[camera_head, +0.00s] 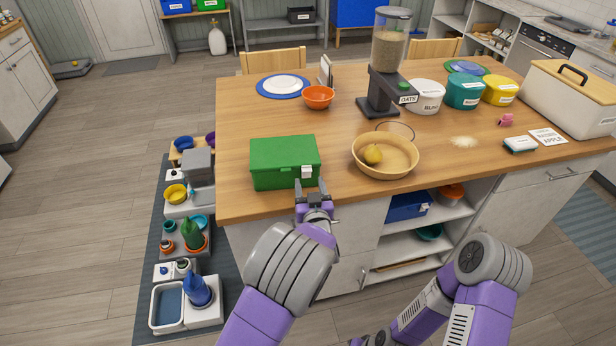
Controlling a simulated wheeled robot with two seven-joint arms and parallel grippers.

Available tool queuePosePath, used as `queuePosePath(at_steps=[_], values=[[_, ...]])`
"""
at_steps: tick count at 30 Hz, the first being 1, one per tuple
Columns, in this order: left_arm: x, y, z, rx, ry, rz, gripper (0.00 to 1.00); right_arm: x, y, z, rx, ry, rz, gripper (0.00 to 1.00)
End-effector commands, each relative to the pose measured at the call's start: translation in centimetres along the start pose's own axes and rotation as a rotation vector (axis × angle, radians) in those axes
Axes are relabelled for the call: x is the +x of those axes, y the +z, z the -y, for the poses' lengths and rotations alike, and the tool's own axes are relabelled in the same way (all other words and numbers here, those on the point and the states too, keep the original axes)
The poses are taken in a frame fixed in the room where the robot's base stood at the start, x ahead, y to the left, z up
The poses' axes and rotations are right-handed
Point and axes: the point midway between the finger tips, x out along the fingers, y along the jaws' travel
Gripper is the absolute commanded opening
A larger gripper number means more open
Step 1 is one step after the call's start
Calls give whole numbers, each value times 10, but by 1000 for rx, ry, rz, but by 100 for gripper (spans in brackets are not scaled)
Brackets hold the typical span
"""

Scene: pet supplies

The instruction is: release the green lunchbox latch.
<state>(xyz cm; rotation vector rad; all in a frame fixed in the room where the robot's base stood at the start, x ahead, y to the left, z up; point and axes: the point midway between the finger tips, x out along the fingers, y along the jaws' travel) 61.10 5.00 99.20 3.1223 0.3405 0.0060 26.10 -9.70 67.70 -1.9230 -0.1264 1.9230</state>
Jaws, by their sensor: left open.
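The green lunchbox (280,160) sits closed on the wooden table near its front left edge. Its white latch (307,171) is on the front face, toward the right end. My left gripper (310,187) is open just in front of the latch and slightly below it, with its fingers pointing at the box. I cannot tell whether a fingertip touches the latch. My right arm is low at the lower right, and its gripper is out of view.
A tan bowl (398,162) holding a yellow fruit stands right of the lunchbox. An orange bowl (318,96) and a blue plate (262,90) are behind it. An oats dispenser (375,84) stands farther back. The tabletop (240,118) left of the lunchbox is clear.

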Motion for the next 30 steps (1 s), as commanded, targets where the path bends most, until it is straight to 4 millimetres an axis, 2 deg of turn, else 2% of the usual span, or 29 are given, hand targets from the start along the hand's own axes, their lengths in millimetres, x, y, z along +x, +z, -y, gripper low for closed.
queuePosePath(at_steps=[3, 9, 19, 30], values=[[20, 2, 0, 2, 0, 0, 57, 2, 0, -1, 0, 0, 0, 43], [39, 2, 0, 1, 1, 2, 57, 3, 0, -1, 0, 0, 0, 43], [43, 2, 0, 1, 2, 4, 57, 3, 0, -1, 0, 0, 0, 43], [43, 1, 0, 1, 2, 4, 2, 3, 0, -1, 0, 0, 0, 43]])
